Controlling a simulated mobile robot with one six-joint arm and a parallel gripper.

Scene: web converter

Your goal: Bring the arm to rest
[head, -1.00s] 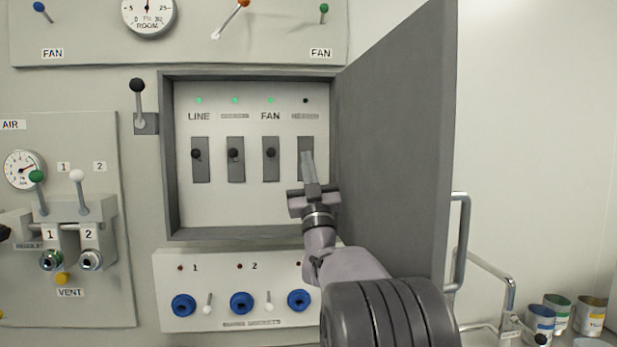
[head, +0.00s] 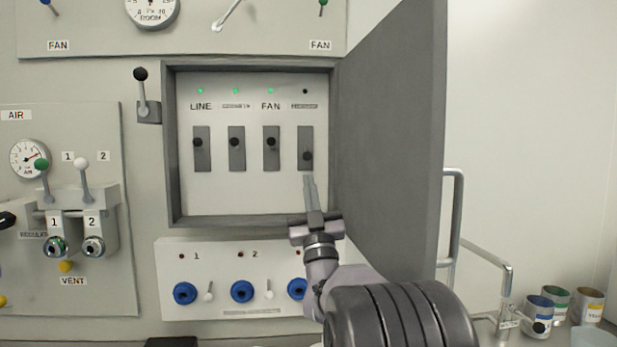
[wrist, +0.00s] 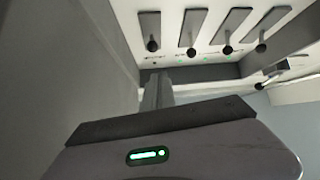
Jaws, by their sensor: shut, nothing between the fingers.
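My gripper (head: 311,190) is shut and empty in the head view, at the lower right of the open breaker box (head: 250,205). Its fingertips are just below the rightmost switch (head: 307,150), and I see a small gap between them. That switch's knob is low in its slot, and the lamp above it is dark. The other three switches have their knobs higher, with green lamps lit. In the wrist view the shut fingers (wrist: 157,92) point toward the box, with the row of switches (wrist: 192,30) beyond.
The box's grey door (head: 392,150) stands open close to the right of my arm. A socket panel (head: 220,305) with blue sockets lies below the box. A metal rail (head: 485,255) and several paint cans (head: 588,305) are at the right. Levers and gauges are on the left.

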